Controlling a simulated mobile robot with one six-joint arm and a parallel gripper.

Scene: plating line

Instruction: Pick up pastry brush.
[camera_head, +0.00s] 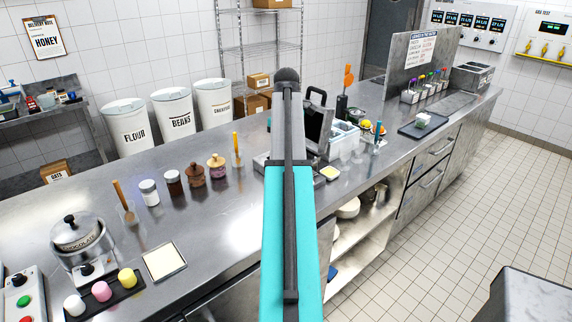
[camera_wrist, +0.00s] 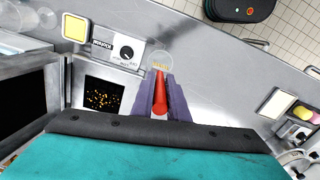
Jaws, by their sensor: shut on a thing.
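In the wrist view a red handle (camera_wrist: 160,95) lies between the two fingers of my gripper (camera_wrist: 159,104), which are shut on it. It points away from the camera toward pale yellowish bristles (camera_wrist: 160,66) within the outline of a clear cup (camera_wrist: 162,55). I take this as the pastry brush. I cannot tell whether the bristles are inside the cup or above it. In the head view my own arm hides the gripper, the held brush and that cup.
Other cups hold an orange-handled tool (camera_head: 236,143) and a brown-handled tool (camera_head: 121,195). Several jars (camera_head: 195,176) stand between them. Bare counter lies right of the cup in the wrist view.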

